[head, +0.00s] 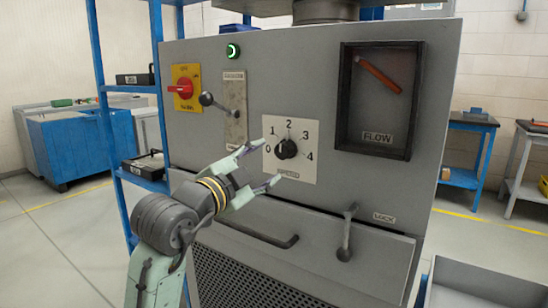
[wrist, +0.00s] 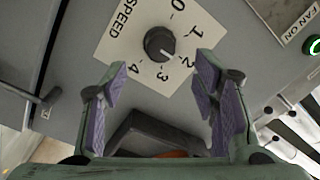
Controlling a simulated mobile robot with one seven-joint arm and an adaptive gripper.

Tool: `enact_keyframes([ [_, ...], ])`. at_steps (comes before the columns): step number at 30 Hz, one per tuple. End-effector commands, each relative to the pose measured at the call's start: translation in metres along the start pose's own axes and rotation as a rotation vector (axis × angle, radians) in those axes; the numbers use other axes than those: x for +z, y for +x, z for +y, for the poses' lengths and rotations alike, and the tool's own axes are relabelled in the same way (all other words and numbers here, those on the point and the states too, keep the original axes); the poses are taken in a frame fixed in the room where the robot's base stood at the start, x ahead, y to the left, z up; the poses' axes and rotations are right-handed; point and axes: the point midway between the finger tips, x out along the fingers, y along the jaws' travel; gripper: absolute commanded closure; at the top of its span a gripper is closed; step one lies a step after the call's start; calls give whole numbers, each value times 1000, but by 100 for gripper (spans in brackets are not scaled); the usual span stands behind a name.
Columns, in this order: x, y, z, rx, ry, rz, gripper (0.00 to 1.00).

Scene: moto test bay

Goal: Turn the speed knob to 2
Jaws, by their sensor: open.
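The speed knob (head: 286,149) is a round black knob on a white plate (head: 307,172) marked 0 to 4, on the front of the grey machine. In the wrist view the knob (wrist: 159,42) lies just beyond my fingertips, with the word SPEED beside it. A small light mark on the knob seems to face the 2 to 3 side, but I cannot tell its exact setting. My gripper (head: 267,163) is open and empty, left of and in front of the knob. In the wrist view my gripper (wrist: 162,64) has its purple-padded fingers spread, apart from the knob.
A red switch (head: 184,88) on a yellow plate and a lever (head: 216,102) are at the left of the panel. A black-framed FLOW recess (head: 374,100) is at the right. A handle (head: 262,235) and the LOCK lever (head: 346,232) stick out below.

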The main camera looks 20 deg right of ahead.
Motion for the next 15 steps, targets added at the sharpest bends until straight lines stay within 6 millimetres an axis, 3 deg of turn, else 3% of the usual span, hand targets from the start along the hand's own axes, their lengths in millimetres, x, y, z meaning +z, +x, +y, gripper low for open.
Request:
enact_keyframes([
  [6,0,-34,0,-1,0,-1,46],
  [15,0,-44,0,1,1,0,46],
])
